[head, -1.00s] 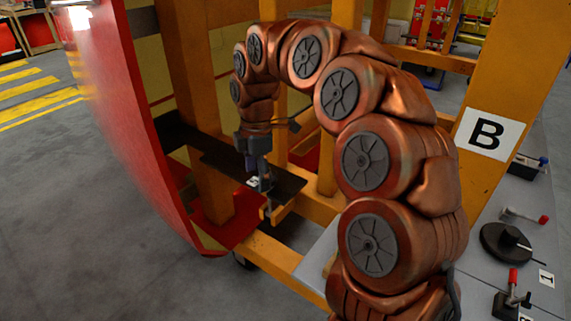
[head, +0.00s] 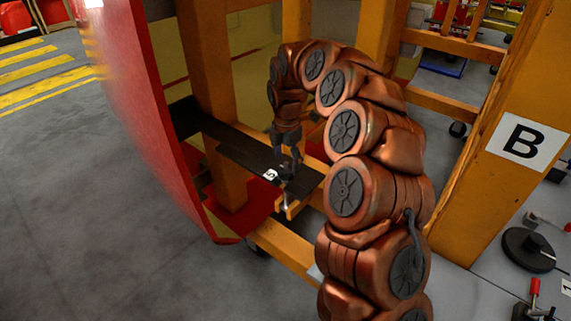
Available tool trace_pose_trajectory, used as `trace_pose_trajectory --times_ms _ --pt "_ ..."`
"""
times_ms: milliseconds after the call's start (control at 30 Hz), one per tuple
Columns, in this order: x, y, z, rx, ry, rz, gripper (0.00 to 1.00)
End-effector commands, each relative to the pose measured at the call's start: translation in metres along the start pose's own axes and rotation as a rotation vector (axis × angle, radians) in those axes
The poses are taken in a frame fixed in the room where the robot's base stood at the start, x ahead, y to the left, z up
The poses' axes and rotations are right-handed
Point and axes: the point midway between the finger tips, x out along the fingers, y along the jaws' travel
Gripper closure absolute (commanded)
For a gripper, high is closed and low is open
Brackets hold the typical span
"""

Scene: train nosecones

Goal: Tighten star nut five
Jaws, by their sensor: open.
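My gripper (head: 287,160) points down at the end of my copper-coloured arm, over the outer end of a dark flat bar (head: 240,148). A small white label with a 5 (head: 270,175) lies on the bar, just left of the gripper. A small dark piece that looks like star nut five (head: 287,172) sits on the bar right under the fingertips. My gripper is open around or just above it; I cannot tell whether the fingers touch it. A thin pin and an orange bracket (head: 293,206) show below the bar's end.
A large red curved nosecone panel (head: 140,120) stands at the left. Orange frame posts surround the bar, one marked B (head: 527,141). A grey table (head: 480,285) at the right carries a black round knob (head: 528,249) and red-handled clamps. Floor at the left is clear.

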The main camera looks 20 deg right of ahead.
Motion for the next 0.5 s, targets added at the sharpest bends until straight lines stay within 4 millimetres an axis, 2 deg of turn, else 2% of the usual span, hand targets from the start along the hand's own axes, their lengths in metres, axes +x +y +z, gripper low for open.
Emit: trace_pose_trajectory --times_ms 233,500 --pt "0.024 0.0 -0.001 -0.001 -0.001 -0.002 0.22" --pt "0.03 0.0 -0.002 -0.002 0.0 -0.002 0.22"
